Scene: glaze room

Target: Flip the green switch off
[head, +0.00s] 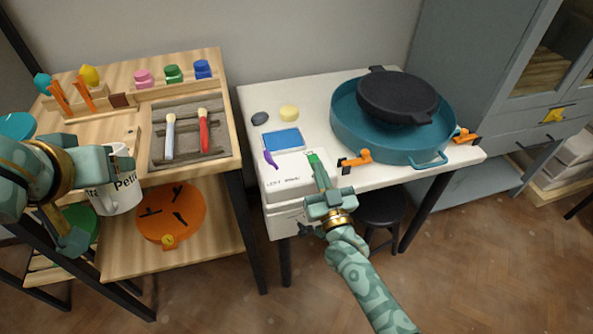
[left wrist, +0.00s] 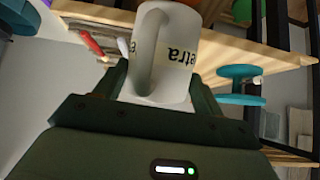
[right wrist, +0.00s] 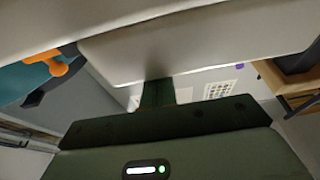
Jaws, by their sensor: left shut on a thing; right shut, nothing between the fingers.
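The green switch (head: 312,157) is a small bright green piece at the right side of a white control box (head: 283,180) on the white table. The box's front lettering is too small to read fully. My right gripper (head: 320,178) is shut and empty, its tips at or just in front of the green switch; contact cannot be told. In the right wrist view its fingers (right wrist: 158,93) are together below a pale surface, and the green switch is not visible there. My left gripper (head: 98,165) is shut on a white mug (head: 120,195) with black lettering, which also shows in the left wrist view (left wrist: 180,55).
A purple switch (head: 270,159) and a blue panel (head: 282,139) are near the green switch. A teal basin (head: 350,135) with a black pan (head: 398,97) stands right, beside orange clamps (head: 355,158). A wooden shelf (head: 225,165) with brushes stands left.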

